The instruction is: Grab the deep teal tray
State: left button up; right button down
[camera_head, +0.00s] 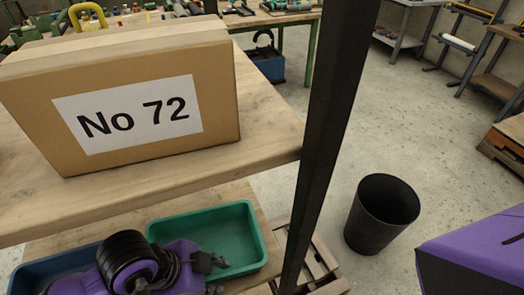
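The deep teal tray (232,228) lies on the lower wooden shelf, right of a dark blue tray. Its visible inside looks empty. My purple and black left arm covers its near left part. My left gripper (208,268) is at the tray's near left side, in front of or over its rim. I cannot tell if it touches the rim. Its fingers are small and dark, so I cannot tell whether they are open or shut. My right gripper is not in view.
A cardboard box (150,110) marked "No 72" stands on the upper shelf (270,130). A black post (325,130) rises right of the tray. The blue tray (30,275) is at lower left. A black bin (382,215) stands on the open floor.

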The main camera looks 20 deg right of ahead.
pick_arm(q)
grip_shut()
jog(key=shift+w+r, duration=0.1)
jog(key=shift+r, duration=0.05)
dwell(0.4)
